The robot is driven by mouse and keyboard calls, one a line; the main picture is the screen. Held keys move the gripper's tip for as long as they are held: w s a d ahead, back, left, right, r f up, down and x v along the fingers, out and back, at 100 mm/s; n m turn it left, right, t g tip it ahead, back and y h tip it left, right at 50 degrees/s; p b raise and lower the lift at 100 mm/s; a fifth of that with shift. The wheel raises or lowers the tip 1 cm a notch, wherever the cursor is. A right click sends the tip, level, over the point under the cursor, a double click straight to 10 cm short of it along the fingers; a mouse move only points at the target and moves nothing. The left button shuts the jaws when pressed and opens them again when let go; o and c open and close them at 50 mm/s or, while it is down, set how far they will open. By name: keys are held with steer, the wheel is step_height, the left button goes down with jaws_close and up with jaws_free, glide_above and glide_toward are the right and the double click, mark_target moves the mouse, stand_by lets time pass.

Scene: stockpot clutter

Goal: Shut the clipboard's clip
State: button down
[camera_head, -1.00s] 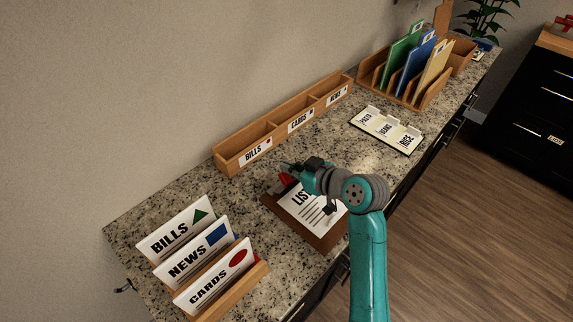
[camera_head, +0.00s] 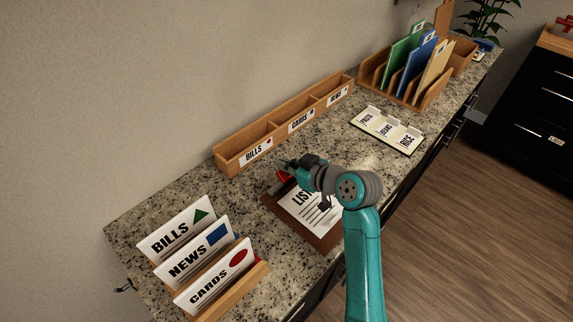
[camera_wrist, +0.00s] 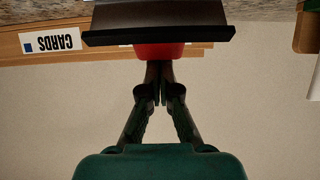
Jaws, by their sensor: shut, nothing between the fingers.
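The brown clipboard (camera_head: 327,240) lies on the counter with a white sheet marked LIST (camera_head: 304,207) on it. Its red clip (camera_head: 282,177) is at the far left end, partly hidden by my gripper. In the wrist view, a red part (camera_wrist: 158,51) with a wide dark plate (camera_wrist: 158,20) shows right at my fingertips. I cannot tell whether they touch it, or how far the clip is open. My gripper (camera_head: 284,164) is over the clip end; in the wrist view its fingers (camera_wrist: 160,72) are together and empty.
A wooden tray (camera_head: 232,163) labelled BILLS, CARDS and NEWS stands along the wall behind. A rack with three cards (camera_head: 240,290) is at front left. A labelled white tray (camera_head: 388,133) and a folder rack (camera_head: 440,95) stand to the right. Some counter beside the clipboard is bare.

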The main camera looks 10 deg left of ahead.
steer(key=shift+f, duration=0.45)
step_height(320, 180, up, 3)
steer(key=w+a, duration=0.2)
steer(key=a, duration=0.1)
steer(key=r+v, duration=0.2)
steer(key=v, duration=0.8)
steer(key=shift+w+a, duration=0.2)
steer(key=shift+w, duration=0.2)
